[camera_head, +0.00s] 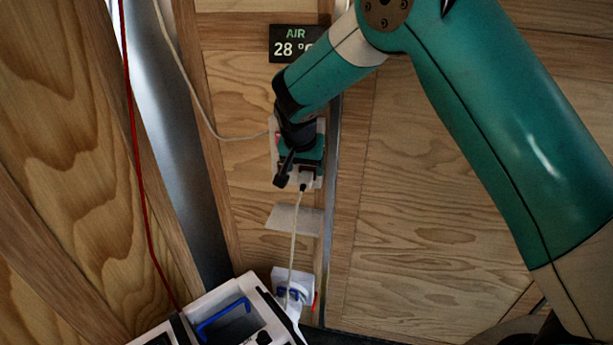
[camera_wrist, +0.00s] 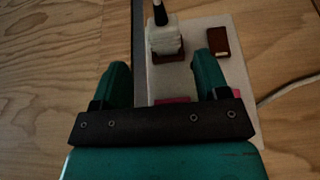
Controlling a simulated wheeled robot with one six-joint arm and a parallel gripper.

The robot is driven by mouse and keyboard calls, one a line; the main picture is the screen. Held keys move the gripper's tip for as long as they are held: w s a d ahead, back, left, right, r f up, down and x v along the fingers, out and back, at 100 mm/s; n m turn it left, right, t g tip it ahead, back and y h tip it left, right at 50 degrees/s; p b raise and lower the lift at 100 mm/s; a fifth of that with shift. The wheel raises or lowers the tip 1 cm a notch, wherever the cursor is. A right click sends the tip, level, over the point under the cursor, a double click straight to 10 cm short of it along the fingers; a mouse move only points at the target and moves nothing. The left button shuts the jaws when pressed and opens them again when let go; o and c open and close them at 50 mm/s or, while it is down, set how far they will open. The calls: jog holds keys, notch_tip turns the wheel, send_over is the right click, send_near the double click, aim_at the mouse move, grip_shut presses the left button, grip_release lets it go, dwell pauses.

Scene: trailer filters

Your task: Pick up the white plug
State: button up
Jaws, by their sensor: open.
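The white plug (camera_head: 305,181) shows just below my gripper (camera_head: 296,163) in the head view, with a pale cord hanging from its dark end. In the wrist view the white plug (camera_wrist: 165,38) sits on a brown socket on a pale wall plate (camera_wrist: 217,28). My gripper (camera_wrist: 163,77) is open, its two teal fingers apart and over the plate. The plug lies beyond the fingertips, roughly in line with the gap between them, and nothing is held. In the head view my gripper hides much of the plate.
A second brown socket (camera_wrist: 218,41) is empty beside the plug. A lower white outlet (camera_head: 292,283) with blue parts sits near the floor. A white case with a blue handle (camera_head: 222,319) stands at lower left. An air display (camera_head: 289,43) hangs above. A red cable (camera_head: 145,200) runs at left.

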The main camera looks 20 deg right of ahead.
aim_at(305, 178)
jog(key=shift+a+p+x, duration=0.2)
jog(key=shift+p+x, duration=0.9)
jog(key=shift+x, duration=1.7)
jog(key=shift+w, duration=0.1)
jog(key=c, duration=1.1)
